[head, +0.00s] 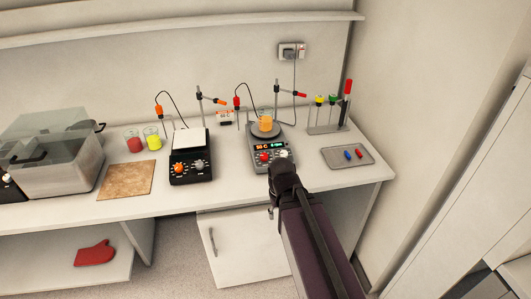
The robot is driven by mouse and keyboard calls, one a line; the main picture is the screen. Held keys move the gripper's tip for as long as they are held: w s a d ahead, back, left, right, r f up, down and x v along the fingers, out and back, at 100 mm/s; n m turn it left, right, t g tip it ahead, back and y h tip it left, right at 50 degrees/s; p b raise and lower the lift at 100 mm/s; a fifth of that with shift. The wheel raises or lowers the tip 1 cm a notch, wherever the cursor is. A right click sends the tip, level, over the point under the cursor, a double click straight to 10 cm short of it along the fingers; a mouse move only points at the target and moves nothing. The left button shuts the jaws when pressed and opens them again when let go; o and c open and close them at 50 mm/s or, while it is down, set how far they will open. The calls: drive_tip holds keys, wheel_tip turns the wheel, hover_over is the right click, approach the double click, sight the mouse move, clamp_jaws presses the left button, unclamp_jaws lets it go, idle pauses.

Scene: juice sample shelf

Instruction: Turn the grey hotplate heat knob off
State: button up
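The grey hotplate (257,143) stands on the bench with a lit display (268,147) that seems to read a temperature. An orange-filled beaker (265,121) sits on its round plate. A red knob (264,157) is at the left of its front panel and a pale knob (284,154) at the right. Which knob is for heat cannot be read from here. My gripper (279,166) is close in front of the right side of the panel, by the pale knob. I cannot tell whether it touches. Its fingers are dark and small, so their opening is unclear.
A black hotplate (190,166) with a white top stands to the left. A tray (347,163) with small red and blue items lies right, below a tube rack (326,129). Stands and probe cables rise behind. A cork mat (126,180) and clear-lidded bath (55,155) are farther left.

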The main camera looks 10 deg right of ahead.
drive_tip(key=shift+d, duration=0.2)
drive_tip(key=o, duration=0.3)
drive_tip(key=shift+w, duration=0.15)
drive_tip(key=shift+o, duration=0.2)
drive_tip(key=m+t+p, duration=0.1)
drive_tip(key=t+p, duration=0.4)
drive_tip(key=p, duration=0.7)
approach(264, 156)
wheel_tip(264, 156, up, 4)
drive_tip(key=shift+s+r, duration=0.15)
drive_tip(key=shift+s, duration=0.4)
drive_tip(key=shift+b, duration=0.35)
drive_tip(key=b+x, duration=0.8)
drive_tip(key=x, duration=0.1)
drive_tip(key=b+x, duration=0.4)
drive_tip(key=shift+s+f, duration=0.1)
drive_tip(key=shift+f, duration=0.4)
drive_tip(key=shift+c, duration=0.2)
clamp_jaws()
